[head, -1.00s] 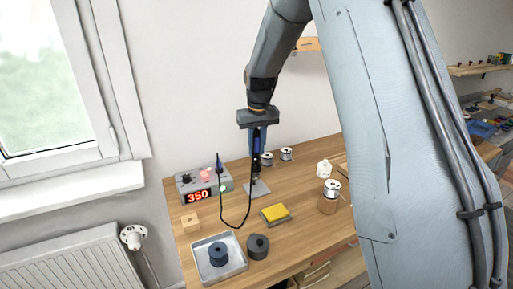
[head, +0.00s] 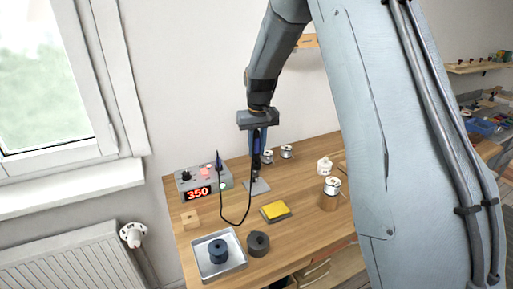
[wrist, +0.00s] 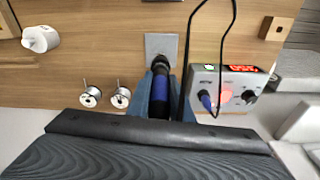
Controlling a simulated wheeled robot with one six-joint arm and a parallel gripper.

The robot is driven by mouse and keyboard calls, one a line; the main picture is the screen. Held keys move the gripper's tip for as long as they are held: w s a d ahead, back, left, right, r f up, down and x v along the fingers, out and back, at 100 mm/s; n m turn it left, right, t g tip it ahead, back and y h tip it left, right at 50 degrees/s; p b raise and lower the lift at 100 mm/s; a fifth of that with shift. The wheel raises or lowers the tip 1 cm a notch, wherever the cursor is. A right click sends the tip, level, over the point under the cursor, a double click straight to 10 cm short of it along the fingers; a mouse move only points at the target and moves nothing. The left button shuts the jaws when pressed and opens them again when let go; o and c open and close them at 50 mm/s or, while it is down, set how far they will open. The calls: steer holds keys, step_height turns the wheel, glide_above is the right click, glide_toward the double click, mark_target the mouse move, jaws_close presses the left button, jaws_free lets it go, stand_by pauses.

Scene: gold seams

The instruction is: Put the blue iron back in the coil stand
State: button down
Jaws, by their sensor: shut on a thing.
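The blue iron (wrist: 160,92) has a blue handle with a black part below it. My gripper (wrist: 160,100) is shut on the handle, with one finger on each side. In the head view my gripper (head: 259,147) points down and the iron (head: 256,147) hangs upright in it. The coil stand (head: 257,187) has a grey square base plate on the bench, directly under the iron. Its plate also shows in the wrist view (wrist: 161,43). The iron's tip and the coil are hidden or too small, so I cannot tell whether the tip is inside it.
A soldering station (head: 205,181) reading 350 stands left of the stand, with a black cable (head: 221,205) looping to the iron. A yellow sponge (head: 275,211) lies in front right. Solder spools (head: 286,152) stand behind. A tray (head: 231,266) and dark spool (head: 258,244) are in front.

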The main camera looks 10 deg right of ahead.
mark_target(257, 131)
steer(key=shift+f, duration=0.75)
steer(key=c, duration=1)
jaws_free()
steer(key=shift+r+p, duration=1.9)
steer(key=shift+r, duration=1.65)
steer(key=shift+m, duration=0.4)
steer(key=s+f+b, duration=0.2)
steer(key=s, duration=0.8)
steer(key=s+f+b, duration=0.2)
steer(key=s+f, duration=0.1)
steer(key=s, duration=0.7)
steer(key=s+f+b, duration=0.2)
steer(key=s+f, duration=0.1)
steer(key=s, duration=0.6)
steer(key=shift+s+b, duration=0.4)
